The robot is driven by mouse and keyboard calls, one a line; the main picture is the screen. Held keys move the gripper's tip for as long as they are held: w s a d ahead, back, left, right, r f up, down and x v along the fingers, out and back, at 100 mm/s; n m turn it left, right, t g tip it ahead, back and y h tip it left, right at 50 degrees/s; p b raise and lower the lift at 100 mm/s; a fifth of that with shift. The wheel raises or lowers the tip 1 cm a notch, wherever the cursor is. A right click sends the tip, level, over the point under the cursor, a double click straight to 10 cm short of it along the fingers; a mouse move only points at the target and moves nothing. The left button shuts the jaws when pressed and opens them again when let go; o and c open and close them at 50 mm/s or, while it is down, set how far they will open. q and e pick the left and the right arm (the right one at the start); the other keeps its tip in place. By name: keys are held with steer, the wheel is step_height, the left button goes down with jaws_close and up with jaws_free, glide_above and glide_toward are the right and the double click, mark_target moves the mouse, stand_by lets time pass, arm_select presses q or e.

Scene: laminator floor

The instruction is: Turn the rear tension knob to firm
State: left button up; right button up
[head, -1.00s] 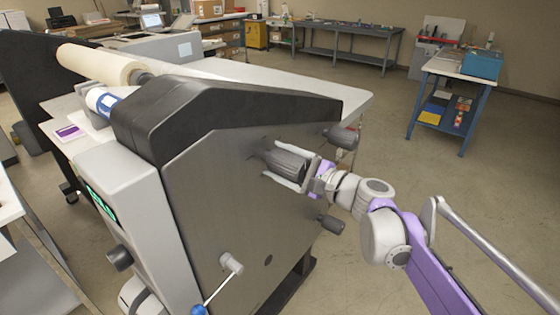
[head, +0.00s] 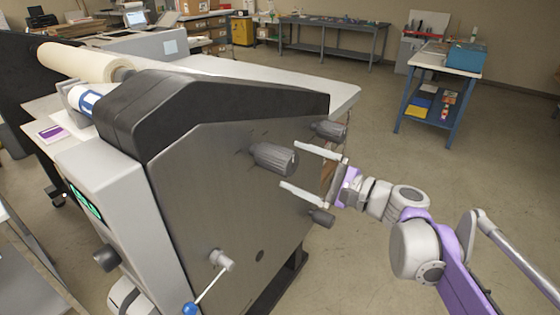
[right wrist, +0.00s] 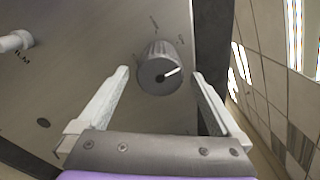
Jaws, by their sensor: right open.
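The laminator's grey side panel (head: 200,170) carries several dark ribbed knobs. The large knob (head: 273,158) is directly in front of my right gripper (head: 291,166). Its face also shows in the right wrist view (right wrist: 160,73), with a white pointer line aimed right and slightly up. Small marks surround it, too small to read. My right gripper is open and empty. Its fingers are around the line of the knob, drawn back from it and apart from it. My left gripper is not in view.
Smaller knobs stick out at the upper right (head: 329,130) and lower right (head: 321,217) of the panel, close to my right gripper. A crank lever with a blue end (head: 190,309) is at lower left. A blue cart (head: 436,98) stands beyond clear floor.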

steer(key=shift+v, duration=1.25)
steer(key=s+a+f+n+g+h, duration=0.1)
steer(key=s+f+n+g+h, duration=0.4)
steer(key=s+f, duration=0.8)
steer(key=s+d+f+n+h, duration=0.4)
steer(key=s+d+f, duration=0.1)
steer(key=f, duration=0.3)
steer(key=s+d+f+n+h, duration=0.5)
steer(key=d+f, duration=0.1)
steer(key=f, duration=0.1)
steer(key=shift+s+f+h+p, duration=0.25)
steer(key=shift+f+h+p, duration=0.05)
steer(key=shift+f, duration=0.1)
